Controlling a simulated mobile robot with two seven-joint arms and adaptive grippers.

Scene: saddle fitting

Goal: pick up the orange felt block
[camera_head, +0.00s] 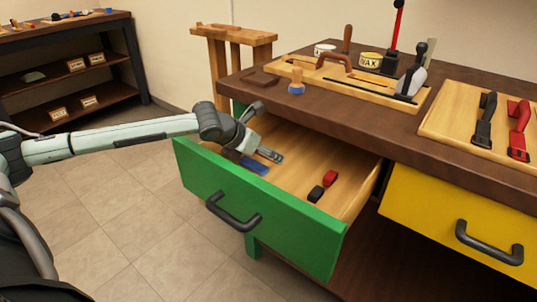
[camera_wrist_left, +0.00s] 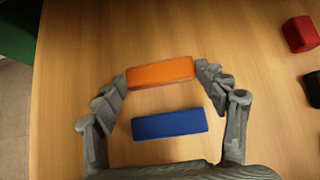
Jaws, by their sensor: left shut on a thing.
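The orange felt block (camera_wrist_left: 160,73) lies crosswise between the fingertips of my left gripper (camera_wrist_left: 162,76) in the left wrist view, with a fingertip against each end. The gripper is shut on it. In the head view my left gripper (camera_head: 266,154) reaches into the open green drawer (camera_head: 258,204), and I cannot make out the orange block there. I cannot tell whether the block touches the drawer floor. My right gripper is not in view.
A blue block (camera_wrist_left: 170,124) lies just beside the orange one, between the gripper's fingers and palm. A red block (camera_head: 330,178) and a black block (camera_head: 315,194) lie further right in the drawer. The workbench top (camera_head: 345,95) overhangs the drawer's back.

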